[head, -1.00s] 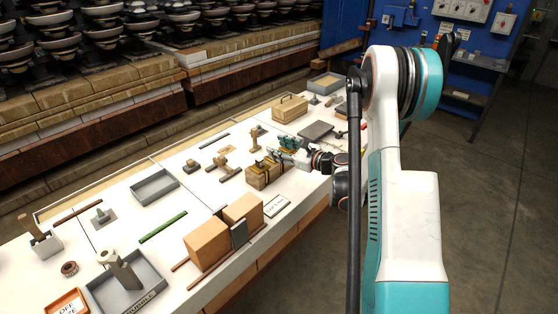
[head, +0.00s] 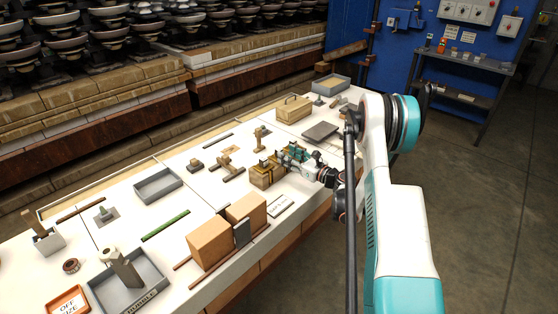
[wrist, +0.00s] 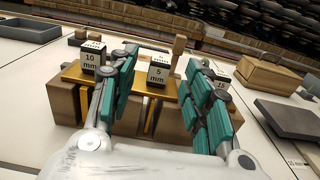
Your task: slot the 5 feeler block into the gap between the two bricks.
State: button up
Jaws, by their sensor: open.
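In the head view my gripper (head: 294,154) is over the rack (head: 262,179); the block cannot be made out there. The two tan bricks, a nearer one (head: 209,244) and a farther one (head: 246,207), stand on rails. A grey upright plate (head: 242,233) shows at the gap between them.
A 10 mm block (wrist: 92,57) stands left of the 5 mm block; another labelled block (wrist: 220,79) is partly behind my right finger. A white label plate (head: 281,206) lies beside the bricks. A grey tray (head: 158,186) and green bar (head: 165,225) lie on the white table.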

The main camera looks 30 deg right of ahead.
aim_at(279, 149)
jog(key=b+x, duration=0.2)
jog(key=x, duration=0.2)
jog(key=shift+w+a+f, duration=0.1)
jog(key=shift+w+f, duration=0.05)
jog(key=shift+w, duration=0.15)
jog(key=shift+w+a, duration=0.15)
jog(key=shift+w, duration=0.3)
grip_shut()
